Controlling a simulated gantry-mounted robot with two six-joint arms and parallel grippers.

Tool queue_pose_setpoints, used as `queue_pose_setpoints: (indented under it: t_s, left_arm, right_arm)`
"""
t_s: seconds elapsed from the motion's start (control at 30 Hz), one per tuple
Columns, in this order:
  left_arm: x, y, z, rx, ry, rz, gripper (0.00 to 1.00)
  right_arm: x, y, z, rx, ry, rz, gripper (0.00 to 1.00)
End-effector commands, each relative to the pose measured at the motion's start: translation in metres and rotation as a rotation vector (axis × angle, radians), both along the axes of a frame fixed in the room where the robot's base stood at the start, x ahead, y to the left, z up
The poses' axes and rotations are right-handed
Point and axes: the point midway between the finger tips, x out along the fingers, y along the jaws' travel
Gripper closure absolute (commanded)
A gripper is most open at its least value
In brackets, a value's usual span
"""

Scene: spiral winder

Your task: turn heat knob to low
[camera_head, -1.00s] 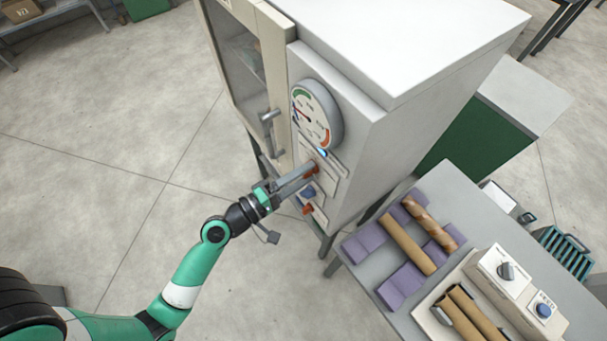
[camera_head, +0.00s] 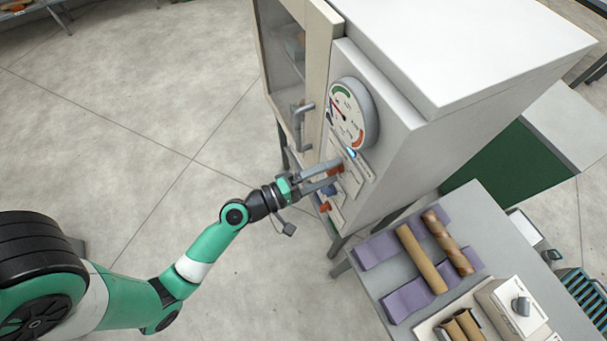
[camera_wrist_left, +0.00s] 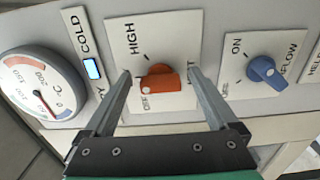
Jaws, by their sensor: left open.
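The heat knob (camera_wrist_left: 160,80) is orange, on a white plate marked HIGH and OFF on the cabinet front. Its white mark lies at the lower left, near OFF. A label on the plate's right is partly hidden by a finger. My left gripper (camera_wrist_left: 160,74) is open, with one finger on each side of the knob and gaps showing on both sides. In the head view my left gripper (camera_head: 335,173) reaches the cabinet front (camera_head: 385,150) below the dial, and its fingers partly cover the knobs. My right gripper is not in view.
A round temperature gauge (camera_wrist_left: 40,85) and a lit display marked COLD (camera_wrist_left: 92,68) sit left of the knob. A blue ON knob (camera_wrist_left: 264,70) is to its right. A door handle (camera_head: 303,125) is nearby. A table (camera_head: 455,215) with tubes stands at the right.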

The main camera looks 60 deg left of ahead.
Motion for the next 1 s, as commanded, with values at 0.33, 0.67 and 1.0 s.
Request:
queue_pose_setpoints:
  t_s: [0.33,0.67,1.0]
  left_arm:
    - [-0.064,0.008,-0.005,-0.002,0.002,0.010,0.07]
    - [-0.111,0.012,-0.001,0.000,0.001,0.004,0.07]
    - [-0.115,0.011,0.000,0.000,-0.001,-0.001,0.07]
  right_arm:
    - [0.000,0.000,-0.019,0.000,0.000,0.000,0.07]
    - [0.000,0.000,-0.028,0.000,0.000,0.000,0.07]
    - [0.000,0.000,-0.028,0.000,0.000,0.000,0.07]
